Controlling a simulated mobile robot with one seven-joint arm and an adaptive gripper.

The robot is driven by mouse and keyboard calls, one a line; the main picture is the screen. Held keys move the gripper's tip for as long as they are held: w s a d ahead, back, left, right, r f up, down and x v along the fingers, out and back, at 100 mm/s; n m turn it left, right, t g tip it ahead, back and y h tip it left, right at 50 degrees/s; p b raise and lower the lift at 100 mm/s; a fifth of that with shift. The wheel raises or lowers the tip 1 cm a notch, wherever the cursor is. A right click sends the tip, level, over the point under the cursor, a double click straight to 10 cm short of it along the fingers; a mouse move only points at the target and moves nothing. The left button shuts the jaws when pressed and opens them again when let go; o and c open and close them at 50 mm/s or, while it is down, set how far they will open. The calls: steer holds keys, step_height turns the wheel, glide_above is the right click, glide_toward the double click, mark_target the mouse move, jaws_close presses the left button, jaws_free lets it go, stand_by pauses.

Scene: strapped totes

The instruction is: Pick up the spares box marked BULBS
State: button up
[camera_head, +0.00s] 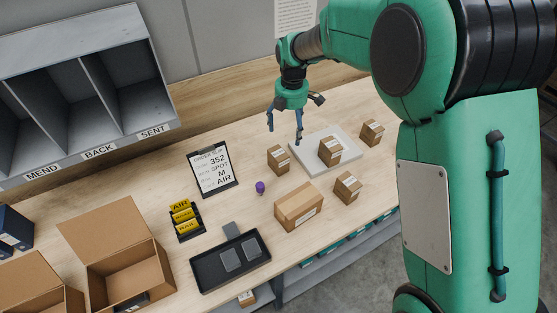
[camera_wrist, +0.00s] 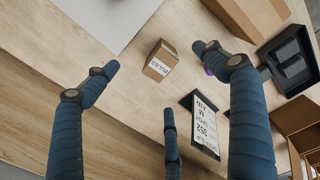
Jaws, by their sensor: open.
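The spares box marked BULBS (camera_wrist: 158,62) is a small brown carton with a white label, standing on the wooden bench. In the head view the same carton (camera_head: 278,160) stands just left of the white board, its label too small to read. My gripper (camera_head: 290,128) is open and empty, above the bench and higher than the carton. In the wrist view the blue fingers of my gripper (camera_wrist: 158,82) are spread wide, and the carton shows between their tips, not touched.
Another small carton (camera_head: 330,151) sits on the white board (camera_head: 312,143); others (camera_head: 372,133) (camera_head: 347,188) stand nearby. A black tray (camera_head: 230,262) is at the front.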

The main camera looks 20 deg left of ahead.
steer(key=n, duration=0.2)
glide_above(278, 153)
step_height(278, 153, down, 4)
steer(key=f, duration=0.1)
steer(key=shift+r, duration=0.25)
steer(key=shift+d+f, duration=0.1)
steer(key=shift+f+b, duration=0.4)
steer(key=shift+f, duration=3.8)
steer(key=shift+f+b, duration=0.45)
steer(key=shift+f, duration=2.15)
steer(key=shift+c, duration=0.6)
steer(key=c, duration=1.5)
